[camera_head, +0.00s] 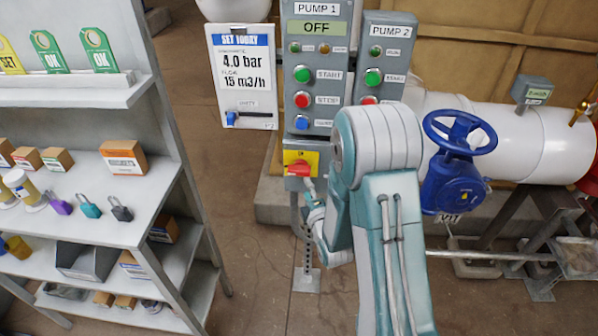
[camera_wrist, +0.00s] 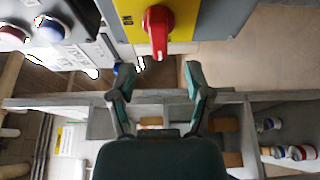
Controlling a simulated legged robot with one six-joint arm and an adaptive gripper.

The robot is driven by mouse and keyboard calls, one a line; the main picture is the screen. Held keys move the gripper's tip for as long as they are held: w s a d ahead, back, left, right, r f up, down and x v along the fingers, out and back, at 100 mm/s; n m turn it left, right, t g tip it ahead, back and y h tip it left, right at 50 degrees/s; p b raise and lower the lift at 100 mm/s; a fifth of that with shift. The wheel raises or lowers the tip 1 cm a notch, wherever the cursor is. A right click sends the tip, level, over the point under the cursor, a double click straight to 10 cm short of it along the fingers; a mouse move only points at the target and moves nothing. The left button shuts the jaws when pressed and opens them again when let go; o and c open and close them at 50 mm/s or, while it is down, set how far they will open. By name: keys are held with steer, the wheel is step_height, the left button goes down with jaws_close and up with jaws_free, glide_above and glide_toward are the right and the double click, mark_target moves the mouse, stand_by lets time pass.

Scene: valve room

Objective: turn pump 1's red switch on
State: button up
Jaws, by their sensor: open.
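Pump 1's red switch (camera_head: 299,168) sits on a yellow plate at the bottom of the grey PUMP 1 panel (camera_head: 343,42). The panel's display reads OFF. In the wrist view the red switch handle (camera_wrist: 157,30) shows on its yellow plate at the top, pointing along the picture's vertical. My gripper (camera_wrist: 159,78) is open and empty, its two fingertips spread just short of the handle and to either side of it. In the head view my gripper is just below the switch, partly hidden by my arm. No contact with the switch shows.
A PUMP 2 panel (camera_head: 387,60) stands right of pump 1, partly behind my arm. A blue valve wheel (camera_head: 459,132) and white tank (camera_head: 555,140) are further right. A shelf (camera_head: 100,215) with padlocks and boxes stands left. A notice board (camera_head: 243,75) hangs beside the panel.

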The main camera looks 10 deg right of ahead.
mark_target(301, 175)
steer(key=w, duration=0.7)
steer(key=shift+w+a, duration=0.3)
steer(key=c, duration=0.8)
